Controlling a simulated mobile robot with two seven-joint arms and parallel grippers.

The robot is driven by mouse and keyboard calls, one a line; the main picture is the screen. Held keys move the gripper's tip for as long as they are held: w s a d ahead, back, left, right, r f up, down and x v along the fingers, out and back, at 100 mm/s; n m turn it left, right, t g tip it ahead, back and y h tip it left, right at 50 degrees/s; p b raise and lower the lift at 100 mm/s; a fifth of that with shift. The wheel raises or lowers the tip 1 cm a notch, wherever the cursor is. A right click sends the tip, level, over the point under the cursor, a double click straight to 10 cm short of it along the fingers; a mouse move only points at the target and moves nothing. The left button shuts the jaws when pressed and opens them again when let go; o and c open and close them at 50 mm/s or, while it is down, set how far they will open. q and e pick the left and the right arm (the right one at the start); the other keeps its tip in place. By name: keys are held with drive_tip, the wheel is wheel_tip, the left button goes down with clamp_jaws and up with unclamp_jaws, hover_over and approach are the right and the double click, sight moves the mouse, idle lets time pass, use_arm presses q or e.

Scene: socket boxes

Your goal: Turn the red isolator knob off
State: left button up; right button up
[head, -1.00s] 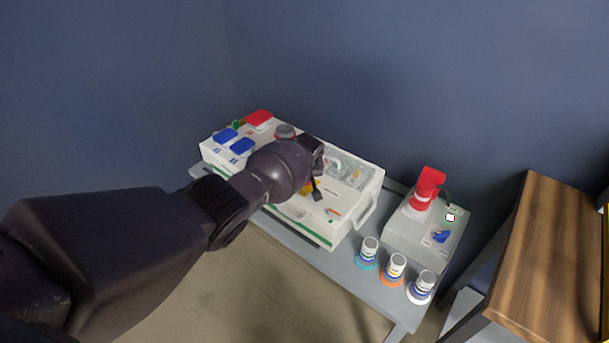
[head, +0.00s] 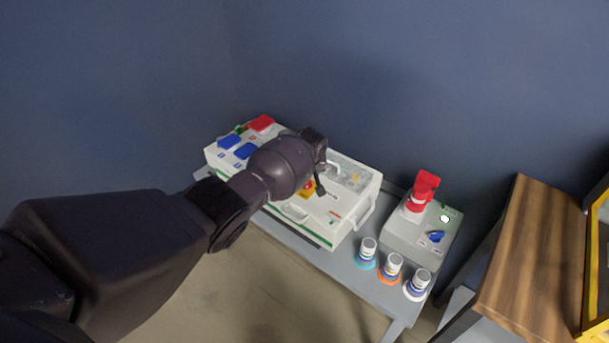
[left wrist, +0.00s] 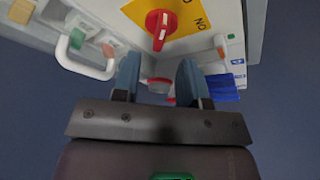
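The red isolator knob (left wrist: 160,24) shows in the left wrist view on a yellow plate (left wrist: 188,14) with dark lettering, on the white socket box (head: 345,212). My right gripper is not in view.
The box carries blue covers (head: 246,151), a red cover (head: 261,122) and a white handle (left wrist: 85,56). A grey box with a red plug (head: 422,190) and several connectors (head: 391,266) are on the right. A wooden table (head: 530,250) stands further right.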

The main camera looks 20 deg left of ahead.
use_arm(q)
drive_tip(key=p+v, duration=0.2)
drive_tip(key=v, duration=0.3)
idle(0.5)
drive_tip(key=w+d+r+m+t+h, duration=0.2)
drive_tip(key=d+r+m+t, duration=0.15)
drive_tip(key=r, duration=0.25)
drive_tip(key=w+d+r+m+t+h, duration=0.1)
drive_tip(key=w+d+r+m+t, duration=0.1)
drive_tip(key=d+r+m+t, duration=0.3)
drive_tip(key=s+a+f, duration=0.5)
drive_tip(key=s, duration=1.1)
drive_tip(key=s+a+f+n+g, duration=0.1)
drive_tip(key=s+a+f, duration=0.3)
drive_tip(key=s, duration=1.2)
drive_tip(key=s+a+f+n+y, duration=0.1)
drive_tip(key=s+a+f, duration=0.4)
drive_tip(key=s, duration=1.2)
wheel_tip(320, 180, down, 3)
drive_tip(key=shift+a+f, duration=0.2)
drive_tip(key=shift+a, duration=0.15)
